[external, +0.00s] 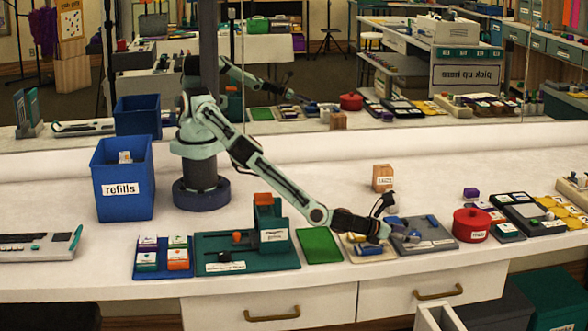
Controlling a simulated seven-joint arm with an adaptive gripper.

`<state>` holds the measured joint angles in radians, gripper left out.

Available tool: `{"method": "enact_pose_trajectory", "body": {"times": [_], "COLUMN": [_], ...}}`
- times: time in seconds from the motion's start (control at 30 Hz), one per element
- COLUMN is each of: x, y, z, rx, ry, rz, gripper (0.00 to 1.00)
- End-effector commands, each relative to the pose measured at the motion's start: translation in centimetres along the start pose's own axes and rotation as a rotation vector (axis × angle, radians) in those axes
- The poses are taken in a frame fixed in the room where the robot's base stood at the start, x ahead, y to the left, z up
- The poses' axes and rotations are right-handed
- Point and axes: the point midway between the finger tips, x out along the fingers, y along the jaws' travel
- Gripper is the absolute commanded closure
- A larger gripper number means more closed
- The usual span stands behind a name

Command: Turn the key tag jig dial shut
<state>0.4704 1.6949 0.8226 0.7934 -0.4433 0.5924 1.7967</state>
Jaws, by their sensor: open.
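My gripper (388,216) is at the end of my arm, which reaches right across the table. It is open, low over a beige board (376,255) and a grey board (440,246) that carry blue parts. A blue part (397,222) is close to the fingers; I cannot tell if they touch it. A teal jig (285,262) with an upright block and an orange knob (237,237) stands left of my gripper, apart from it. The labels are too small to read, so I cannot tell which fixture is the key tag jig or how its dial is turned.
A green mat (319,245) lies between the teal jig and the beige board. A wooden block (382,178) stands behind. A blue bin (124,180) is at left. A mirror runs along the back.

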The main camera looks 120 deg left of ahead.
Motion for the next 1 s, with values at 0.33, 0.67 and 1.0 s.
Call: {"method": "enact_pose_trajectory", "body": {"times": [0.33,0.67,1.0], "x": [1.1,1.1,1.5], "y": [0.1,0.0,-0.5], "z": [0.0,0.0,0.4], "rx": [0.000,0.000,-0.040], "ry": [0.001,0.001,0.016], "rz": [0.001,0.000,0.014], "gripper": [0.40,1.00,1.00]}}
